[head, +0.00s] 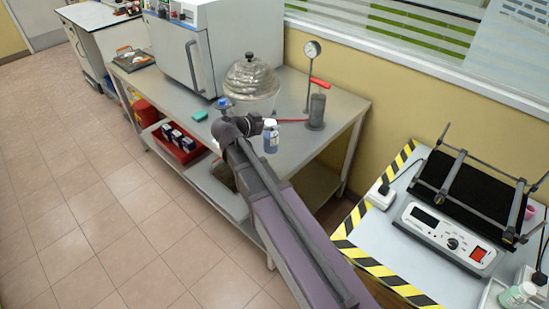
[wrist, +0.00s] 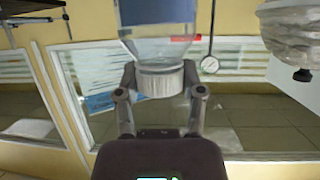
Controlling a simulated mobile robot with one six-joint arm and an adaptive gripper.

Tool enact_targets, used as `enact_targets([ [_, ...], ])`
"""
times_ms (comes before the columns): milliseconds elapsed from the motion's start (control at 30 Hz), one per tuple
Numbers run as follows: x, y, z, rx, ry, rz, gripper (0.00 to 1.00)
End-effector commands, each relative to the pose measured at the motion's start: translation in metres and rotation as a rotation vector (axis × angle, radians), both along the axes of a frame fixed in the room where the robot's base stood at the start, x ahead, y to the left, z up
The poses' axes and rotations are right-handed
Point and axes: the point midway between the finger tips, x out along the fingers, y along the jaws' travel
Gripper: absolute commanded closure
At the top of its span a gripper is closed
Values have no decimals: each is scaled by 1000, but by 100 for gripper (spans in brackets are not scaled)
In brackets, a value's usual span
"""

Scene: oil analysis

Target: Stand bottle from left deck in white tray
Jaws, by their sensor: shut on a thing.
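My gripper (head: 256,125) is over the grey metal table (head: 325,88) in the head view. It is shut on a clear bottle (head: 271,140) with bluish contents. In the wrist view, the two fingers of my gripper (wrist: 161,92) press on the bottle's white ribbed cap (wrist: 160,82). The bottle body (wrist: 157,30) extends beyond the cap, out of the top of that view. The bottle hangs roughly upright in the head view; I cannot tell whether its base touches the table. A pale tray-like edge (head: 487,294) shows at the bottom right, mostly cut off.
A gauge on a stand (head: 312,50) and a grey cylinder with a red handle (head: 317,105) stand close right of the bottle. A wrapped dome-shaped vessel (head: 252,80) is behind.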

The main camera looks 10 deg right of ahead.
Motion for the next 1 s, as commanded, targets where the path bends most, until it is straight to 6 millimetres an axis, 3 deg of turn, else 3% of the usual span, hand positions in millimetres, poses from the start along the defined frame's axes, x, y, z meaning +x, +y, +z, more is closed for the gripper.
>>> enact_targets([
  [33, -13, 1, -17, -1, -1, 18, 100],
  [300, -40, 9, -45, -2, -1, 83, 100],
  [600, -45, 11, -50, -2, -2, 103, 100],
  [1000, -38, 9, -50, -2, -2, 100, 100],
])
